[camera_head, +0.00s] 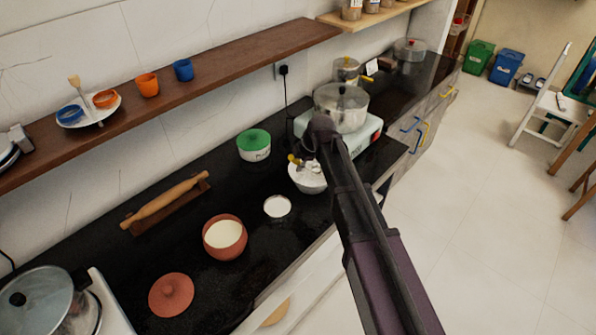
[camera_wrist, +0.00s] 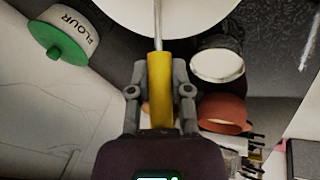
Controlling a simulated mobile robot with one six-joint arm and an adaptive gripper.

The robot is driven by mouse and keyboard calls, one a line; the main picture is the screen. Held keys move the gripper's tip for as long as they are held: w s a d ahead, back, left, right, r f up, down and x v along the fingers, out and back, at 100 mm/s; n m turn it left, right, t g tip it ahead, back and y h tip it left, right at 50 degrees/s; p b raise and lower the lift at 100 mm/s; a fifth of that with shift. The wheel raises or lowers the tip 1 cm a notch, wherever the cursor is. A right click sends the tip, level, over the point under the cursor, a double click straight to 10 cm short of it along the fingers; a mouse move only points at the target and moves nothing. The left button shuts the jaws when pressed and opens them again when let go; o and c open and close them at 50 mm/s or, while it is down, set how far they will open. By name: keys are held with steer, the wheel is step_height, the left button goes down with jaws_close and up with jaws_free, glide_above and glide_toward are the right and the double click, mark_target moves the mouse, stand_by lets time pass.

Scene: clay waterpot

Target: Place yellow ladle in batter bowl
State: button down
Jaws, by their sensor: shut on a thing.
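My gripper (camera_wrist: 160,78) is shut on the yellow handle of the ladle (camera_wrist: 160,105) in the wrist view. The ladle's thin metal shaft runs up the picture, over the pale round bowl (camera_wrist: 115,14). In the head view the batter bowl (camera_head: 308,184) is whitish and stands on the dark counter. The yellow handle end (camera_head: 293,158) and some metal show over its far rim, next to my gripper (camera_head: 307,151). My arm hides part of the bowl's right side. I cannot tell whether the ladle's head touches the bowl.
A green-lidded flour container (camera_head: 254,146) stands behind the bowl. A small white-filled dish (camera_head: 277,207) and a clay pot (camera_head: 225,237) stand in front-left. A steel pot (camera_head: 341,107) on a stove is behind my arm. A rolling pin (camera_head: 165,199) lies left.

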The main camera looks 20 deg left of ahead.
steer(key=shift+f+b, duration=0.8)
steer(key=shift+f, duration=0.55)
steer(key=c, duration=0.6)
jaws_free()
steer(key=shift+r, duration=0.1)
steer(key=shift+o, duration=0.2)
steer(key=shift+r, duration=0.2)
steer(key=w+p+v, duration=0.1)
steer(key=p+v, duration=1)
steer(key=v, duration=0.1)
steer(key=shift+s, duration=0.45)
steer(key=shift+d+f, duration=0.1)
